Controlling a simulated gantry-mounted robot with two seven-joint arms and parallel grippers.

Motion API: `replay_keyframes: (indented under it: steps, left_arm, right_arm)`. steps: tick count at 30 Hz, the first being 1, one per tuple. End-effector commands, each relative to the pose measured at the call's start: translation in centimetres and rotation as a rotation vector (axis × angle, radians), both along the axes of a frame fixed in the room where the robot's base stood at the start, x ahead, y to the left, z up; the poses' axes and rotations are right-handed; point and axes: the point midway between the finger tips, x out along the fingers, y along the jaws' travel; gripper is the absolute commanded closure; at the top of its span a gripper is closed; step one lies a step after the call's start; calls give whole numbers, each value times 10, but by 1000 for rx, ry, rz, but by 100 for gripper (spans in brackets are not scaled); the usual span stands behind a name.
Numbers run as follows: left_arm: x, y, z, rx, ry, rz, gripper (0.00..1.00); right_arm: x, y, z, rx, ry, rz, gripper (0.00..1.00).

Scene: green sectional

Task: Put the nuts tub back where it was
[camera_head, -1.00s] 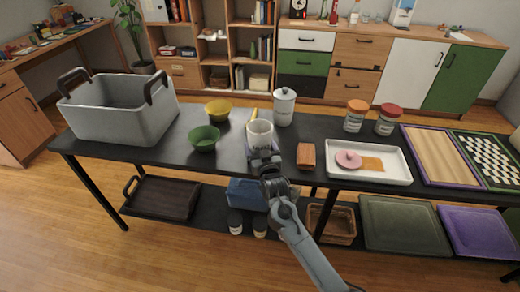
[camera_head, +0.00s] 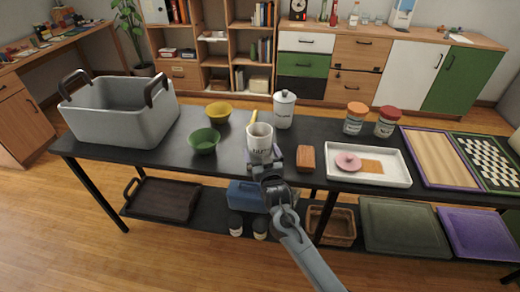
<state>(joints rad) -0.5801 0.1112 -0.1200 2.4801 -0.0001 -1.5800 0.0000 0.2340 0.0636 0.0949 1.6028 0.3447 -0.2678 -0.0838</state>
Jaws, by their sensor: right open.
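A white tub (camera_head: 260,138) with a small dark label, which looks like the nuts tub, stands upright near the front edge of the dark table (camera_head: 225,165). My right gripper (camera_head: 265,163) is open at its near lower side, with fingers apart. I cannot tell whether they touch the tub. A taller white lidded canister (camera_head: 284,110) stands behind it to the right. My left gripper is not in view.
A yellow bowl (camera_head: 218,111) and a green bowl (camera_head: 204,141) are to the left, beside a grey bin (camera_head: 120,125). A brown block (camera_head: 306,157), a white tray (camera_head: 393,176) and two jars (camera_head: 355,125) (camera_head: 387,127) are to the right.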

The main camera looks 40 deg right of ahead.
Motion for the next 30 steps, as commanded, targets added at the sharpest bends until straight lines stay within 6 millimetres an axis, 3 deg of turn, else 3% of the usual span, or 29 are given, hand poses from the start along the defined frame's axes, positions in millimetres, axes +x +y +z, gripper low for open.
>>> replay_keyframes:
  steps: [9,15,21,30]
  left_arm:
    - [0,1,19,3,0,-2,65]
    - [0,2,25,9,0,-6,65]
    - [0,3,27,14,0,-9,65]
    - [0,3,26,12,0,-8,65]
  right_arm:
    - [-54,26,1,3,3,1,0]
    - [-79,37,1,0,1,0,0]
    - [-90,43,0,0,1,0,0]
    - [-91,43,0,1,0,0,0]
